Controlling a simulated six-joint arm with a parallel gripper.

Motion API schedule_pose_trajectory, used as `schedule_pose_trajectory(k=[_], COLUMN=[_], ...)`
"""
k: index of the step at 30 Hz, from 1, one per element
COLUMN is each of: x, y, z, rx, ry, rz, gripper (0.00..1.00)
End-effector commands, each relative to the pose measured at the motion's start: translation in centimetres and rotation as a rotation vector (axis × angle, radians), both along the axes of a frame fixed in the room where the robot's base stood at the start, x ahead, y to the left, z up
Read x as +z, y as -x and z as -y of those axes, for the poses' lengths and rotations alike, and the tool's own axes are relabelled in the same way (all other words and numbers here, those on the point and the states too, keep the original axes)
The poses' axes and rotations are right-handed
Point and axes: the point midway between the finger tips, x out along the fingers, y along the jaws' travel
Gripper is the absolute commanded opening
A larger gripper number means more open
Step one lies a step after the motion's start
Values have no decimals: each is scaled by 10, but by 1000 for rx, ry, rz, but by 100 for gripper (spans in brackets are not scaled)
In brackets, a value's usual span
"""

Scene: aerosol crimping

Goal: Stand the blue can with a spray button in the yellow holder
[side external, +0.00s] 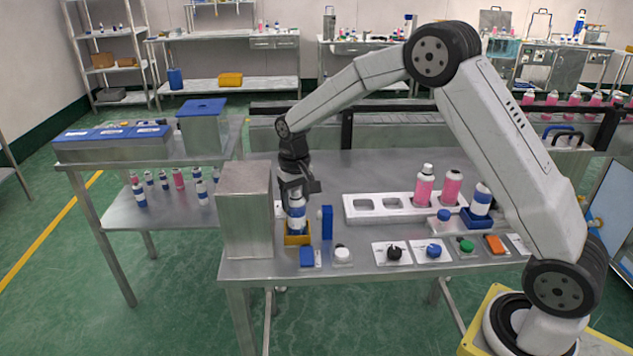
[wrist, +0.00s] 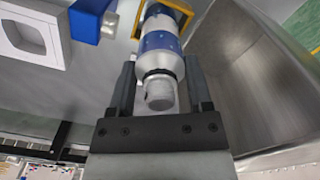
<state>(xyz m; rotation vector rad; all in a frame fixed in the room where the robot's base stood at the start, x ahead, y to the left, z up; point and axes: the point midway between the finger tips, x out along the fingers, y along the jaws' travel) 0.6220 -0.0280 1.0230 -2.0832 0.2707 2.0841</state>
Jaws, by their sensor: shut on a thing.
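The blue and white can (side external: 297,215) stands upright at the yellow holder (side external: 290,241), its lower end inside or just over the holder's rim. I cannot tell whether it rests on the bottom. My gripper (side external: 297,190) points down and is shut on the can's upper part. In the wrist view, the can (wrist: 160,42) lies between the fingers of my gripper (wrist: 160,65), with its pale spray button towards the camera. The yellow holder (wrist: 187,10) frames the can's far end, partly hidden by the can.
A tall metal box (side external: 245,210) stands close left of the holder, and a blue block (side external: 327,222) close right. A white rack (side external: 362,207) and pink cans (side external: 424,187) are further right. Another blue and white can (side external: 482,199) stands beyond. Buttons and knobs line the front edge.

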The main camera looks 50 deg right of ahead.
Motion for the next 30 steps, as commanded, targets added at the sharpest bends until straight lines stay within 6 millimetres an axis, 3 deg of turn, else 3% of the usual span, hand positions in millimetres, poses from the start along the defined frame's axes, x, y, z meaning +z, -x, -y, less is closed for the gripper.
schedule_pose_trajectory(k=[10, 11, 12, 14, 23, 30], x=[-3, -3, -3, -3, -1, 12], y=[0, 0, 0, 0, 0, -1], z=[0, 0, 0, 0, 0, 0], rx=[0, 0, 0, 0, 0, 0], ry=[0, 0, 0, 0, 0, 0], rz=[1, 1, 1, 0, 1, 3], gripper=[27, 71, 84, 100, 100, 100])
